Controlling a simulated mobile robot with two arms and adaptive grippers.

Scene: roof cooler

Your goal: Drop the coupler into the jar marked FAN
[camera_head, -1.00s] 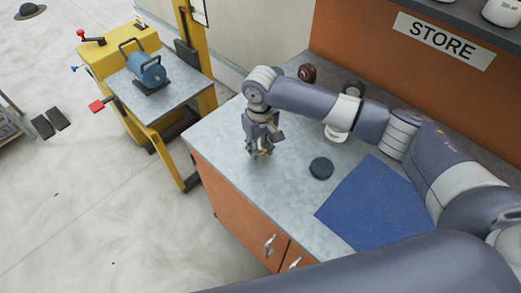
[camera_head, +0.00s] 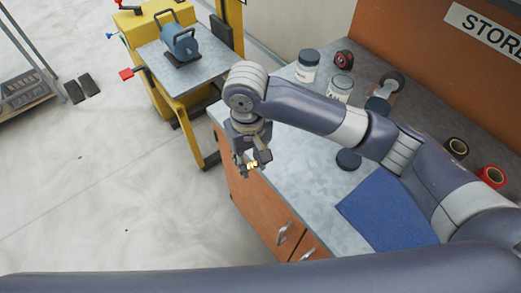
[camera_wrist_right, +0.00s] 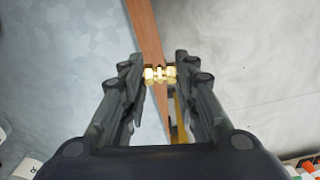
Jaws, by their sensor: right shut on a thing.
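My right gripper (camera_head: 250,168) is shut on a small brass coupler (camera_head: 252,165), held above the left edge of the metal workbench. In the right wrist view the coupler (camera_wrist_right: 160,74) sits crosswise between the fingertips of the gripper (camera_wrist_right: 160,76). A labelled jar with a dark lid (camera_head: 307,70) stands at the back of the bench. A second glass jar (camera_head: 340,88) stands to its right, partly behind my right arm; its label is too small and covered to read surely. My left gripper is out of view.
A dark round disc (camera_head: 348,159) lies on the bench (camera_head: 300,160) by a blue mat (camera_head: 385,215). Tape rolls (camera_head: 456,148) stand at the right, and a small red and black item (camera_head: 343,59) at the back. A yellow lift (camera_head: 180,70) carrying a blue machine stands left.

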